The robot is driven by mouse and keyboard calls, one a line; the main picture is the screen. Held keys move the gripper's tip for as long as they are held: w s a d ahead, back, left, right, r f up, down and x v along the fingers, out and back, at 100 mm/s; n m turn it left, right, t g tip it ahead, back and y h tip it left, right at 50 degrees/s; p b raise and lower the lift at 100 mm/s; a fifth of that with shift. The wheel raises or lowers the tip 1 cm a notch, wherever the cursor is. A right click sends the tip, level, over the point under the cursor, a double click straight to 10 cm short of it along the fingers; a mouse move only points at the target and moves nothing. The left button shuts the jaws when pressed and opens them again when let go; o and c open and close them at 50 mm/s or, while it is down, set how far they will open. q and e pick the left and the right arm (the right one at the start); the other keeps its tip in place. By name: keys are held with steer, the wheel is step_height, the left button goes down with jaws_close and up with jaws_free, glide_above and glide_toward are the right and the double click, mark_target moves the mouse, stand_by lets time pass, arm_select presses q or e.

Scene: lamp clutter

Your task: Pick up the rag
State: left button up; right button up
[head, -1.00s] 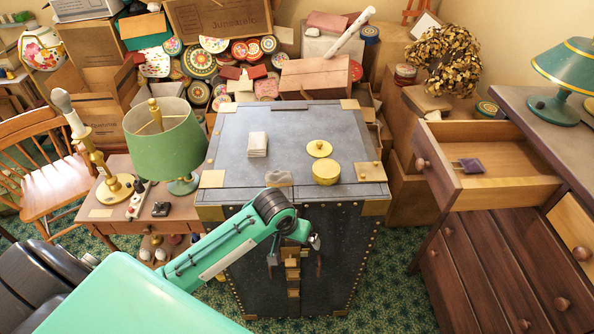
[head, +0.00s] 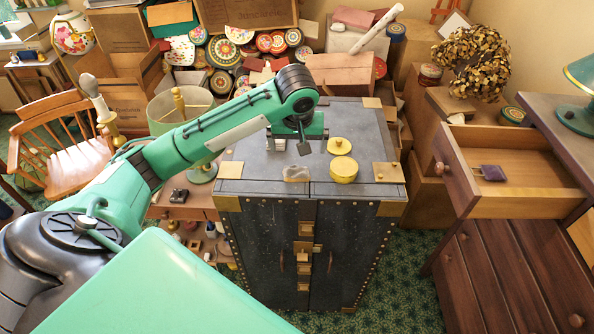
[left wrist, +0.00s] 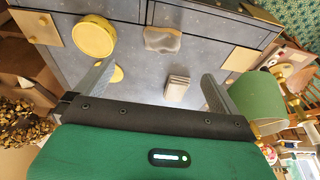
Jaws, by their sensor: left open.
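In the head view the gripper (head: 291,147) hangs above the trunk top. Its height above the rag is hard to judge. My right gripper is not in view.
A grey-beige lump (head: 296,174) lies near the trunk's front edge. A round yellow tin (head: 343,169) and its lid (head: 339,146) stand to the right. A green lamp (head: 180,108) stands left, partly behind my arm. An open drawer (head: 530,188) juts out at right.

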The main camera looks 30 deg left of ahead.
arm_select(q)
steer(key=p, duration=0.2)
glide_above(296, 168)
steer(key=s+d, duration=0.2)
steer(key=x, duration=0.2)
steer(key=s+x, duration=0.1)
steer(key=x, duration=0.4)
steer(key=shift+s+d+f, duration=0.15)
steer(key=shift+d+f, duration=0.2)
steer(key=shift+f, duration=0.1)
steer(key=shift+a+f+p, duration=0.2)
steer(key=shift+f+p, duration=0.1)
steer(key=shift+f, duration=0.2)
steer(key=x, duration=0.1)
steer(key=p+x, duration=0.1)
steer(key=x, duration=0.1)
steer(key=shift+w+a+f+p, duration=0.15)
steer(key=shift+w+a+p, duration=0.15)
steer(key=shift+w+f, duration=0.1)
steer(key=shift+f, duration=0.35)
steer(key=shift+c, duration=0.2)
steer(key=c, duration=1)
steer(key=shift+c, duration=0.2)
steer(key=shift+r, duration=0.15)
